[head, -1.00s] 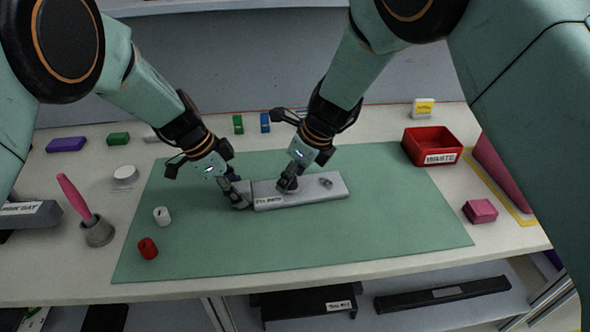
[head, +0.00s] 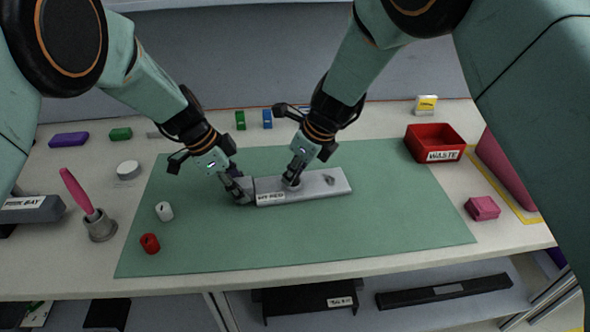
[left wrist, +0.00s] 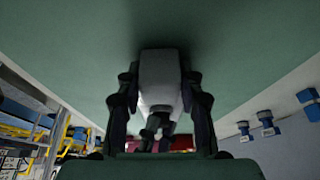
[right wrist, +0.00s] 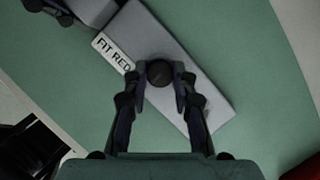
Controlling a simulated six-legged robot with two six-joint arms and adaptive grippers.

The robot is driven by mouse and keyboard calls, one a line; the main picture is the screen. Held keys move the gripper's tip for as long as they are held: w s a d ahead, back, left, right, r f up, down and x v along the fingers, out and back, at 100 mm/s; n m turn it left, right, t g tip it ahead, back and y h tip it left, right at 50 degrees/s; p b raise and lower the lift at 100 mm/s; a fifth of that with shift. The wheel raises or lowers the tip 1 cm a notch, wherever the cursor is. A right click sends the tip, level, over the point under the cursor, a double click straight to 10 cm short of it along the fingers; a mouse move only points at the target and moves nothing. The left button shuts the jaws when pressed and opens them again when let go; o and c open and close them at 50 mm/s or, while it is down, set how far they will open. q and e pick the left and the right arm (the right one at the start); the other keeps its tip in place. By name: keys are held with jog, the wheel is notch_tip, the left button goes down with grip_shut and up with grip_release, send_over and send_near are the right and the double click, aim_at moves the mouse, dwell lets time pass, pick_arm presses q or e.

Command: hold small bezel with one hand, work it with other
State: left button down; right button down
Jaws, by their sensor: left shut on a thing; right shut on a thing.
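The small bezel is a grey flat bar (head: 312,190) lying on the green mat, with a white label reading FIT RED in the right wrist view (right wrist: 114,52). My left gripper (head: 242,194) is shut on the bezel's left end, and in the left wrist view its fingers close on a pale grey block-like end (left wrist: 160,82). My right gripper (head: 292,180) is shut on a dark round knob (right wrist: 160,73) on top of the bezel. The fingers hide the knob in the head view.
On the mat's left are a white cylinder (head: 164,211) and a red cylinder (head: 150,243). A pink-handled tool stands in a grey cup (head: 100,227). A red WASTE bin (head: 435,142) and a pink block (head: 482,208) are at right. The mat (head: 390,230) is clear at front right.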

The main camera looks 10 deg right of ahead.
jog(key=shift+r, duration=0.2)
jog(key=shift+r, duration=2.9)
pick_arm(q)
jog(key=c, duration=0.8)
grip_release()
